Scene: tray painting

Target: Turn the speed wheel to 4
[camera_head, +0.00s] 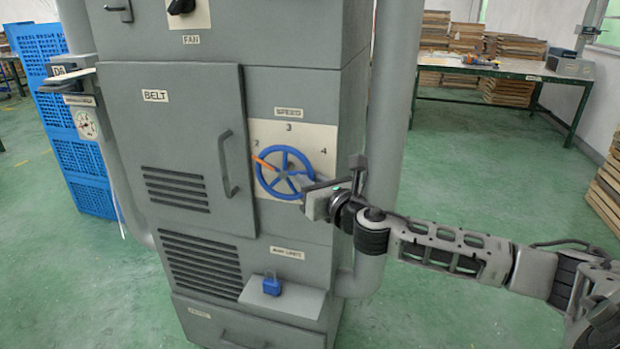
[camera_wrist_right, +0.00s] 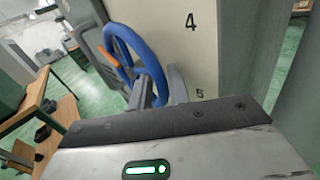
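The blue speed wheel (camera_head: 285,149) is on the front of the grey machine, under a SPEED label (camera_head: 289,113). Its orange mark (camera_head: 265,161) points to the upper left, close to the 2. The plate around it shows 2, 3 and 4 (camera_head: 323,150). My right gripper (camera_head: 302,182) is at the wheel's lower right rim. In the right wrist view its fingers (camera_wrist_right: 158,92) are on both sides of the blue rim (camera_wrist_right: 150,62) and look closed on it. The number 4 (camera_wrist_right: 190,21) shows there too. My left gripper is not in view.
The BELT door with its handle (camera_head: 228,164) is left of the wheel. A blue padlock (camera_head: 272,284) sits on a ledge below. A vertical pipe (camera_head: 395,110) stands to the right. Blue crates (camera_head: 80,160) are at the left, a table (camera_head: 500,68) at the back right.

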